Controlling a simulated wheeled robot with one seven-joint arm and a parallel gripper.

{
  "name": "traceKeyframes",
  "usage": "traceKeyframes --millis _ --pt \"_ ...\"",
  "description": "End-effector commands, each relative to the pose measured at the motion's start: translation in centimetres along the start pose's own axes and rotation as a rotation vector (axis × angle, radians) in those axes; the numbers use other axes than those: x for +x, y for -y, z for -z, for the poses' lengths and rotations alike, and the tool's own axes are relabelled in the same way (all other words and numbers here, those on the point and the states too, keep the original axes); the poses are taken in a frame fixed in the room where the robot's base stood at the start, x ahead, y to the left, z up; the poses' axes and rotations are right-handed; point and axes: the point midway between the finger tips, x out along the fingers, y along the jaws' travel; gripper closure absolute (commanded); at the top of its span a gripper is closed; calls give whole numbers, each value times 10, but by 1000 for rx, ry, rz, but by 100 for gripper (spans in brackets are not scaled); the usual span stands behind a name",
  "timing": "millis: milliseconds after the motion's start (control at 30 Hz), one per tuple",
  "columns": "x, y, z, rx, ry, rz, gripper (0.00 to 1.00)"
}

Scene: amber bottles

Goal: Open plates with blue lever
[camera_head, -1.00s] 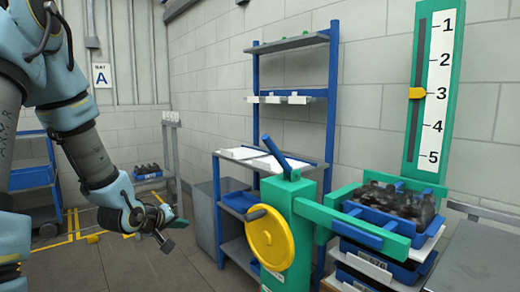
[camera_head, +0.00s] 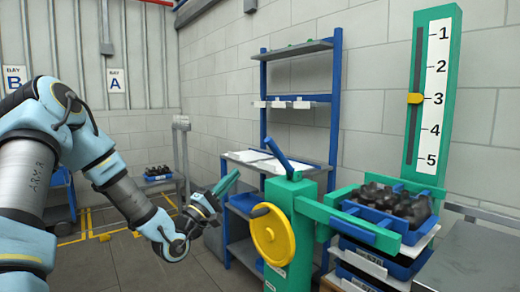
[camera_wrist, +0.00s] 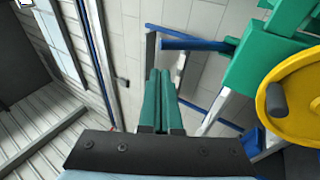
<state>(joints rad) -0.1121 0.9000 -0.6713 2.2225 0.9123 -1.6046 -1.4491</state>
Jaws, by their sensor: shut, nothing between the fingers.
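The blue lever (camera_head: 278,152) slants up and left from the top of a green machine post (camera_head: 292,205). In the wrist view a blue bar (camera_wrist: 195,44) meets the green body (camera_wrist: 255,50); I cannot tell surely if it is the lever. Green plates or bars (camera_head: 350,222) reach right from the post, beside a blue crate (camera_head: 383,222) of dark bottles (camera_head: 392,200). My gripper (camera_head: 230,179) is left of the post, apart from the lever, its green fingers pointing up and right. In the wrist view the fingers (camera_wrist: 158,74) are together and empty.
A yellow handwheel (camera_head: 272,237) with a dark knob sits on the post's front, and shows in the wrist view (camera_wrist: 295,95). A blue shelf rack (camera_head: 262,100) stands behind. A scale board (camera_head: 436,95) has its yellow pointer at 3.

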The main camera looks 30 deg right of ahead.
Motion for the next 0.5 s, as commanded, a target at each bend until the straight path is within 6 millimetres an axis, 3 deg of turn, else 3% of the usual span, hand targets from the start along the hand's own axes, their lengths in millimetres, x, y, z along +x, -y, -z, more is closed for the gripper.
traceKeyframes --millis 267,500 --pt "15 -1 -1 2 3 1 100" --pt "62 -3 -1 3 2 0 100"
